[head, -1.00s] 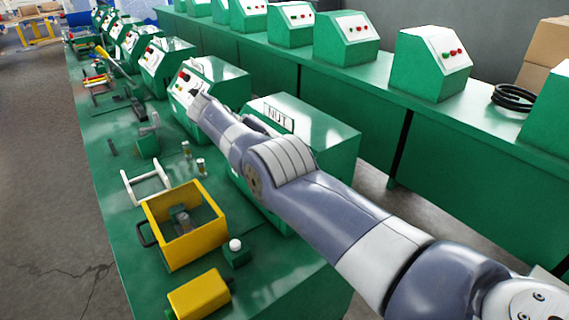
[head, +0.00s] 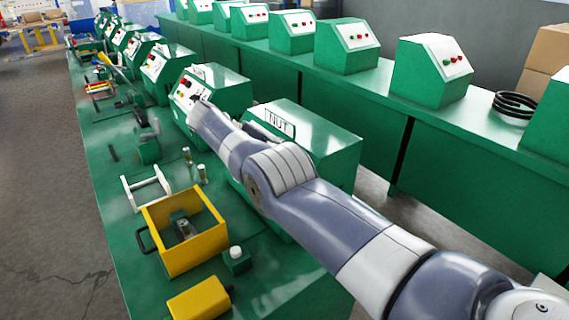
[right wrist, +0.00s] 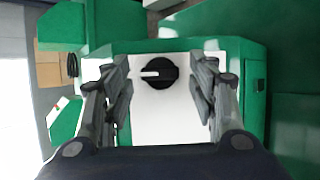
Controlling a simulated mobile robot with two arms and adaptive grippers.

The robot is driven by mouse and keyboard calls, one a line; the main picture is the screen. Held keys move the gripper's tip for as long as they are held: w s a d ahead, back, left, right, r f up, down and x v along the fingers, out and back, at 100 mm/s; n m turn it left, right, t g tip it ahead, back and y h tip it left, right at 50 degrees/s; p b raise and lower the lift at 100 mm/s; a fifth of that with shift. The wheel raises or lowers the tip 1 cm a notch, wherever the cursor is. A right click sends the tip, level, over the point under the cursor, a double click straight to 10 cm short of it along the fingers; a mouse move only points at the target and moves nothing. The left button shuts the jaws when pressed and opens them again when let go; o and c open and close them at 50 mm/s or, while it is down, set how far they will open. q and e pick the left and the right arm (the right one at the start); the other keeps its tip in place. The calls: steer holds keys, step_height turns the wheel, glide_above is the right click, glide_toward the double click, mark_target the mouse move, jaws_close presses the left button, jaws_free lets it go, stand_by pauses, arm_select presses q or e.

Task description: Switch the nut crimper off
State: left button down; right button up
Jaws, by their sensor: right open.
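The nut crimper (head: 325,140) is a green machine with a white NUT sign on top, at the front of the near bench in the head view. My right arm reaches across it and hides its front panel there. In the right wrist view a white panel (right wrist: 172,120) carries a black rotary knob (right wrist: 160,73) with a white pointer turned to the left. My right gripper (right wrist: 160,90) is open, one finger on each side of the knob, not visibly touching it. In the head view the gripper is mostly hidden by my arm. My left gripper is not in view.
A yellow bin (head: 176,253), a yellow block (head: 199,300) and a white-topped button box (head: 236,260) sit on the near bench. Another green machine (head: 225,90) stands just beyond the crimper. A second row of green machines (head: 430,70) lines the back bench.

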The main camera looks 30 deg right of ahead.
steer(key=shift+r, duration=0.1)
steer(key=shift+a+r, duration=0.1)
steer(key=shift+r, duration=0.5)
step_height(320, 180, up, 9)
steer(key=shift+f, duration=0.2)
stand_by(0.7)
